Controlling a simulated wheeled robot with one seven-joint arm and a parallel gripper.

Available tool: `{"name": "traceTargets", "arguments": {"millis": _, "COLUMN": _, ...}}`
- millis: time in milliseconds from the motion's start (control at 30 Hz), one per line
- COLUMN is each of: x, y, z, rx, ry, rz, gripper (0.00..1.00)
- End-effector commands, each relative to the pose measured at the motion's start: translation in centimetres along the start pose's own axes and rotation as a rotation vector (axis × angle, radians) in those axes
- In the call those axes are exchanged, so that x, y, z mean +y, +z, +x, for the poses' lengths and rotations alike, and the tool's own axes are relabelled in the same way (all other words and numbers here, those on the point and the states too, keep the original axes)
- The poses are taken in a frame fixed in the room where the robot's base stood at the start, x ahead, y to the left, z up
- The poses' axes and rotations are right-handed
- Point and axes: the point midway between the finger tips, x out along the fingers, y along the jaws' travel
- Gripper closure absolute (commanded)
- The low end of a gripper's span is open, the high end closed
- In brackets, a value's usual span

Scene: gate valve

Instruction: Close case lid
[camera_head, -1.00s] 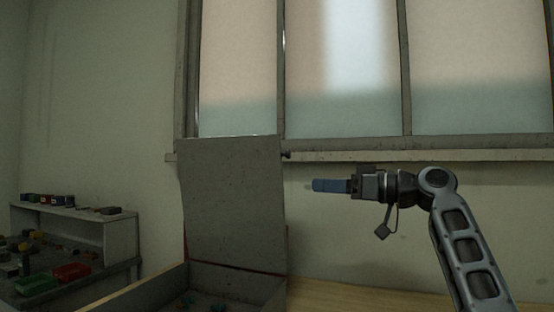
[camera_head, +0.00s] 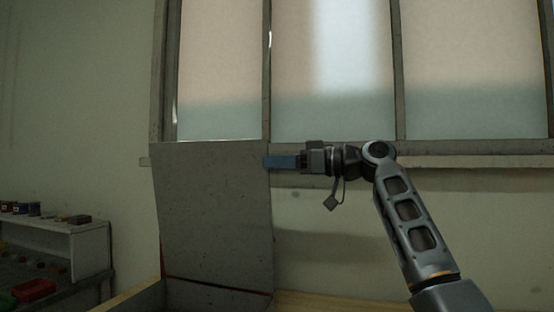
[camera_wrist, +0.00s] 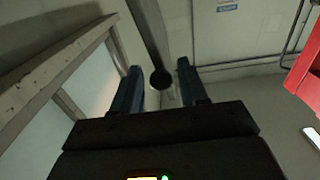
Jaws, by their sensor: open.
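The grey case lid (camera_head: 212,215) stands upright, raised from the case (camera_head: 150,297) at the bottom of the head view. Only a corner of the case shows. My gripper (camera_head: 266,162) has blue fingers and points left, at the upper right edge of the lid. The fingers overlap that edge in the picture; I cannot tell whether they touch it. In the wrist view my gripper (camera_wrist: 160,85) shows its two blue fingers apart, with no object clearly held between them. The lid is not clearly seen there.
A window with a sill (camera_head: 460,161) is behind the lid. A wooden surface (camera_head: 330,301) lies below my arm. A shelf (camera_head: 85,240) with small items and a red bin (camera_head: 34,290) stands at the left. A red object (camera_wrist: 305,75) shows at the right of the wrist view.

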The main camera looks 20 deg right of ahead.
Motion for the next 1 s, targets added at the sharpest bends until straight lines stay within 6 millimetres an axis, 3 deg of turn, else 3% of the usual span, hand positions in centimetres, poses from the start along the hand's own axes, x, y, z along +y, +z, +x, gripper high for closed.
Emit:
{"name": "traceTargets", "arguments": {"millis": 367, "x": -0.01, "y": 0.06, "z": 0.64, "rx": 0.0, "ry": 0.0, "rz": 0.001, "gripper": 0.58}}
{"name": "traceTargets", "arguments": {"millis": 800, "x": 0.0, "y": 0.07, "z": 0.61, "rx": 0.0, "ry": 0.0, "rz": 0.001, "gripper": 1.0}}
{"name": "traceTargets", "arguments": {"millis": 1000, "x": 0.0, "y": 0.07, "z": 0.6, "rx": 0.0, "ry": 0.0, "rz": 0.001, "gripper": 1.0}}
